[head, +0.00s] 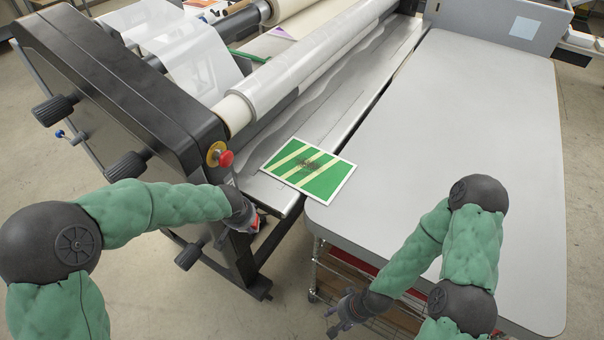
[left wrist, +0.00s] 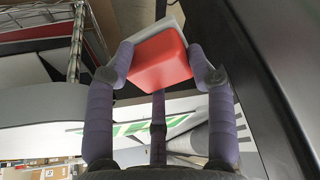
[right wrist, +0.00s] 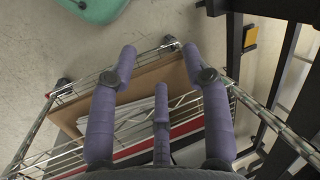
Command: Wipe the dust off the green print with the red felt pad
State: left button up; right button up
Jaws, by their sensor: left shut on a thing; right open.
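The green print (head: 325,183) has pale diagonal stripes and a white border. It lies flat near the front end of the laminator's metal bed, reaching toward the grey table. A dark dusty smudge (head: 308,165) sits near its middle. My left gripper (head: 251,222) is left of and nearer than the print, apart from it, beside the laminator's end. In the left wrist view it is shut on the red felt pad (left wrist: 158,58), a red block with a pale layer behind it. Part of the print shows below. My right gripper (right wrist: 160,52) is open and empty, low in front of the table.
The laminator's black end housing (head: 110,80), with knobs and a red stop button (head: 225,158), stands close to my left arm. The grey table (head: 470,120) at right is bare on top. A wire shelf (right wrist: 60,150) with boards and papers is below my right gripper.

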pick_arm(q)
jog(key=f+b, duration=0.2)
jog(key=s+f+b, duration=0.1)
jog(key=b, duration=0.1)
jog(key=shift+s+a+f, duration=0.1)
jog(key=shift+s+f, duration=0.05)
jog(key=shift+f, duration=0.25)
jog(key=shift+s+f+b, duration=0.25)
jog(key=shift+s+b, duration=0.1)
jog(key=shift+b, duration=0.1)
pick_arm(e)
notch_tip(320, 180, down, 6)
jog(key=shift+w+f, duration=0.2)
jog(key=shift+w, duration=0.05)
jog(key=shift+a, duration=0.1)
jog(key=shift+c, duration=0.3)
